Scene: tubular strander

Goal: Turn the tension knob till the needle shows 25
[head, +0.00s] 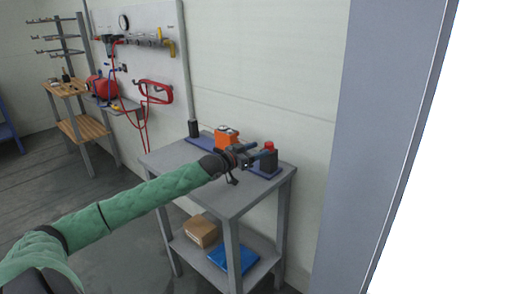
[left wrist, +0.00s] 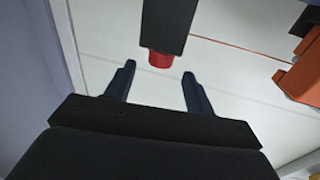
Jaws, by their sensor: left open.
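A dark box with a red cap or knob (head: 269,145) stands at the right end of the grey table. My left gripper (head: 260,151) is in front of it, with its two blue fingers spread and empty. In the left wrist view the red knob (left wrist: 160,59) sits at the end of the dark block (left wrist: 165,25), just ahead of the gap between the open fingers (left wrist: 159,72). I cannot tell whether the fingers touch the box. No needle or scale can be made out in either view. My right gripper is not in view.
An orange device (head: 226,136) stands on the table (head: 180,153) left of the gripper and shows in the left wrist view (left wrist: 302,75). A cardboard box (head: 201,231) and a blue bin (head: 233,259) are on the lower shelf. A grey-blue column (head: 385,130) rises to the right.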

